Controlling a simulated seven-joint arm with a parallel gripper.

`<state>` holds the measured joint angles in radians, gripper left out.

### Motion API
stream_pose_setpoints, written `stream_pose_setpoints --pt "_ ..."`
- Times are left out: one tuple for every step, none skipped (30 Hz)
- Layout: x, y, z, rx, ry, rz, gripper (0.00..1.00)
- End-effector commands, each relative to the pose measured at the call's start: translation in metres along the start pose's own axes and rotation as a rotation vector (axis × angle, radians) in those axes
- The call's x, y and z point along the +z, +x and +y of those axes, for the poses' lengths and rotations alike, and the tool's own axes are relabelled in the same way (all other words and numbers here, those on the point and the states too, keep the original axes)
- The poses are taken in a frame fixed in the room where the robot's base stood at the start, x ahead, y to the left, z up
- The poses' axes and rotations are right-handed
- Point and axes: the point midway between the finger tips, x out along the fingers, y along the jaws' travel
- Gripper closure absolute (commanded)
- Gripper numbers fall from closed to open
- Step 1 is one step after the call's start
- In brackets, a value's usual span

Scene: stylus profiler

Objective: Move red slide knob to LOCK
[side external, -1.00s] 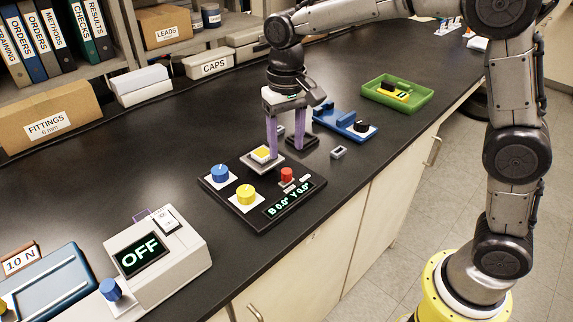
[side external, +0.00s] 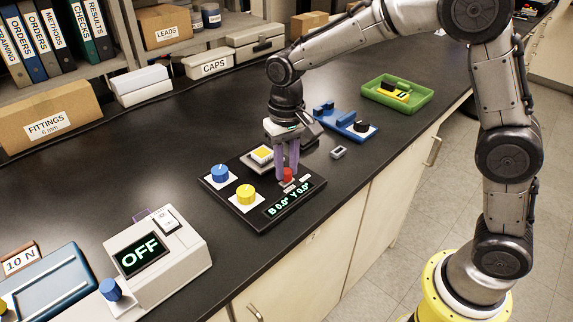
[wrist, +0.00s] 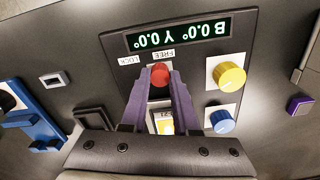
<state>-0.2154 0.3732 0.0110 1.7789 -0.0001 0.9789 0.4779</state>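The red slide knob (wrist: 160,75) sits on the black instrument panel, by the FREE label (wrist: 165,53). The LOCK label (wrist: 129,60) is left of it in the wrist view. In the side view the red knob (side external: 288,174) shows below my fingertips. My gripper (wrist: 161,80) has two purple fingers, one on each side of the knob. They look closed in against its sides, with no clear gap. In the side view my gripper (side external: 287,168) points down over the panel's right part.
The panel carries a blue knob (side external: 220,173), a yellow knob (side external: 246,194), a lit display (side external: 288,200) and a stage with a yellow square (side external: 262,153). A blue fixture (side external: 338,120) and green tray (side external: 397,96) stand behind. The OFF unit (side external: 165,255) is front left.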

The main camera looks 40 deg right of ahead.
Motion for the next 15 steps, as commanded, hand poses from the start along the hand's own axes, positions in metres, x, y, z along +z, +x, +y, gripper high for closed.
stream_pose_setpoints --pt "0.0 -0.0002 0.0 0.0 0.0 0.0 0.86" --pt "0.0 -0.0002 0.0 0.0 0.0 0.0 0.91" --pt "-0.0001 -0.0003 0.0 0.0 0.0 0.0 0.99" --pt "-0.0001 -0.0003 0.0 0.0 0.0 0.0 1.0" --pt "-0.0001 -0.0003 0.0 0.0 0.0 0.0 1.0" --pt "-0.0001 -0.0004 0.0 0.0 0.0 0.0 1.0" --pt "-0.0001 -0.0004 -0.0001 0.0 0.0 0.0 1.0" --pt "-0.0001 -0.0004 -0.0001 0.0 0.0 0.0 1.0" --pt "-0.0001 -0.0005 -0.0001 0.0 0.0 0.001 1.0" --pt "-0.0001 -0.0005 -0.0001 0.0 0.0 0.001 1.0" --pt "-0.0001 -0.0005 -0.0001 0.0 0.0 0.001 1.0" --pt "-0.0001 -0.0006 -0.0001 0.0 0.0 0.001 1.0" --pt "-0.0001 -0.0006 -0.0001 0.0 0.0 0.001 1.0" --pt "-0.0001 -0.0006 -0.0001 0.0 0.0 0.001 1.0" --pt "-0.0001 -0.0006 -0.0001 -0.001 0.0 0.001 1.0"
